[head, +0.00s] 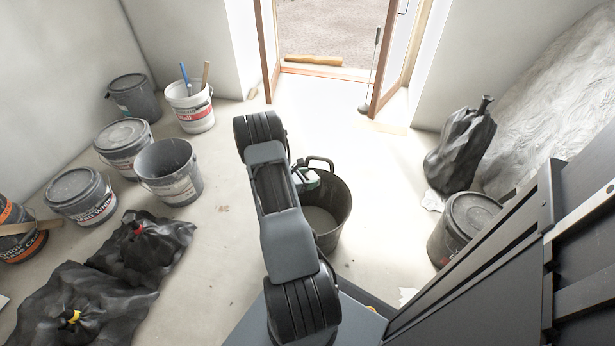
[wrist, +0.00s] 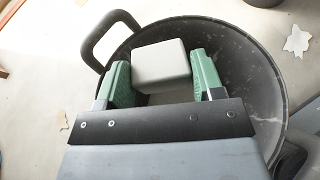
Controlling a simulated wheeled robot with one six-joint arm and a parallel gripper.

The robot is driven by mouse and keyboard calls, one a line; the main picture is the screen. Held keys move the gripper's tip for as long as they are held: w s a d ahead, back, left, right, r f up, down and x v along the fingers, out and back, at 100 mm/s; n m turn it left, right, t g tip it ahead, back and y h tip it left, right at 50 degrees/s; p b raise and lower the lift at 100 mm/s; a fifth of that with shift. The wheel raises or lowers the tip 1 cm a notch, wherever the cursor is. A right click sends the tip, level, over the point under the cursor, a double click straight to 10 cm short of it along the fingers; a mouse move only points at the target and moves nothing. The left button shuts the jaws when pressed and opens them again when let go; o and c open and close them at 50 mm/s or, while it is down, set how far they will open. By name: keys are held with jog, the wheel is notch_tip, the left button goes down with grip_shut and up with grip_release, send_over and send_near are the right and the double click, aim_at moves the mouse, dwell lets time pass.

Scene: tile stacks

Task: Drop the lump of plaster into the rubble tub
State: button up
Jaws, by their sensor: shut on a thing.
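The rubble tub (head: 341,215) is a black round tub with loop handles, standing on the floor just right of my arm in the head view. It fills much of the wrist view (wrist: 262,75), with one handle at the upper left. My gripper (wrist: 162,75) has green fingers and is shut on the lump of plaster (wrist: 160,62), a pale grey block with rounded edges. In the wrist view the lump lies over the tub's opening. My arm hides the lump and most of the gripper (head: 305,180) in the head view. I cannot tell the lump's height relative to the rim.
Several buckets (head: 170,172) and black bags (head: 140,250) stand to the left. A black sack (head: 460,150) and a lidded bucket (head: 467,220) are at the right. An open doorway (head: 330,40) lies ahead, with clear floor before it.

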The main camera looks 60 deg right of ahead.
jog(key=shift+f, duration=0.5)
jog(key=o, duration=1.1)
jog(key=shift+c, duration=0.2)
jog(key=p+v, duration=0.4)
jog(key=v, duration=1)
